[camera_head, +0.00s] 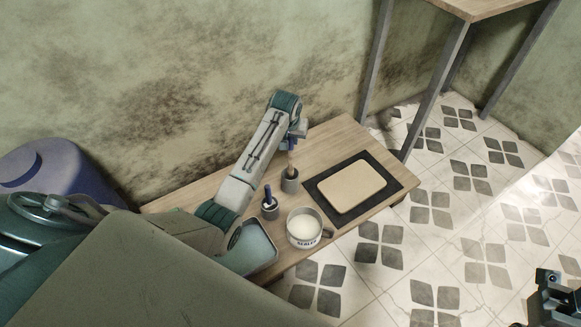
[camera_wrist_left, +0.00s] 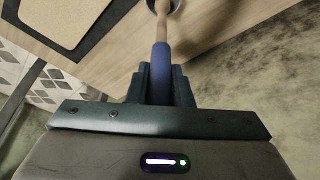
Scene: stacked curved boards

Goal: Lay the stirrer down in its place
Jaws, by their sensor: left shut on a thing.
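My left gripper (camera_head: 292,140) is shut on the stirrer's blue handle (camera_wrist_left: 161,62) above the back of the bench. The stirrer's pale wooden shaft (camera_wrist_left: 162,22) runs from the handle to a grey round holder (camera_head: 290,181). The holder's rim also shows at the top edge of the left wrist view (camera_wrist_left: 178,6). The stirrer looks roughly upright, with its lower end in or over this holder; I cannot tell how deep. My right gripper (camera_head: 551,288) shows partly at the lower right, away from the bench; its fingers are unclear.
A second grey holder (camera_head: 270,211) has a blue-handled tool in it. A mug (camera_head: 304,240) of white liquid stands at the front, beside a blue-grey tray (camera_head: 262,255). A pale board (camera_head: 352,186) lies on a black mat (camera_head: 395,190). The wall is close behind the wooden bench (camera_head: 332,139).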

